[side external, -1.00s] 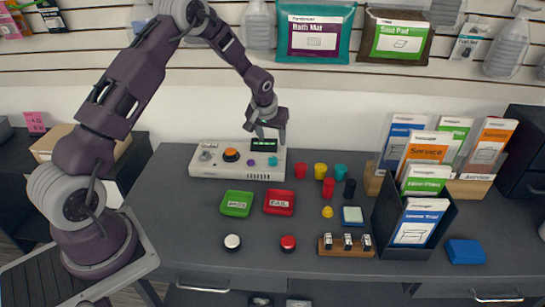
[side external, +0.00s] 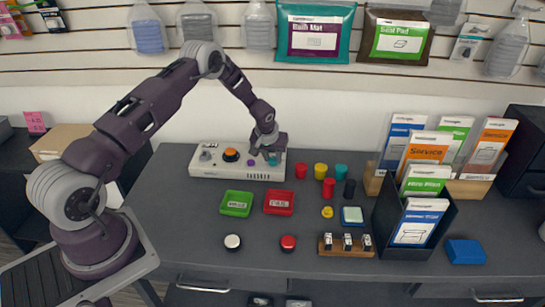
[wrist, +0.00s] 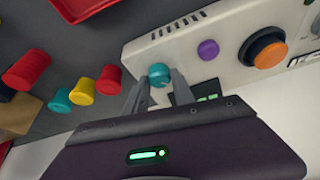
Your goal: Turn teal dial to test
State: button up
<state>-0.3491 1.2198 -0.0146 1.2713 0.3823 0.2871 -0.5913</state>
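The teal dial (wrist: 159,74) is a small round knob on the right end of the white control panel (side external: 208,169). In the wrist view it lies between the tips of my two gripper fingers (wrist: 155,88). In the side view my gripper (side external: 270,157) points down over the panel's right end, and the teal dial (side external: 273,162) shows just below it. The fingers are apart on either side of the dial; a gap seems to remain, and contact is unclear. The small display (wrist: 209,92) is partly hidden behind my gripper. The dial's setting and a test mark are not readable.
The panel also has a purple knob (wrist: 208,49) and an orange knob (wrist: 263,48) beside the dial. Red (side external: 300,171), yellow (side external: 320,170) and teal (side external: 341,172) cylinders stand just right of the panel. Green (side external: 237,204) and red (side external: 279,201) trays lie in front.

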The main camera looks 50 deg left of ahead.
grip_shut()
jog(key=m+h, duration=0.1)
jog(key=m, duration=0.3)
jog(key=shift+s+a+t+h, duration=0.1)
jog(key=shift+a+t+h, duration=0.05)
jog(key=shift+t+h, duration=0.2)
jog(key=shift+m+h, duration=0.85)
jog(key=shift+m, duration=1.55)
jog(key=shift+a, duration=0.1)
jog(key=o, duration=0.7)
grip_release()
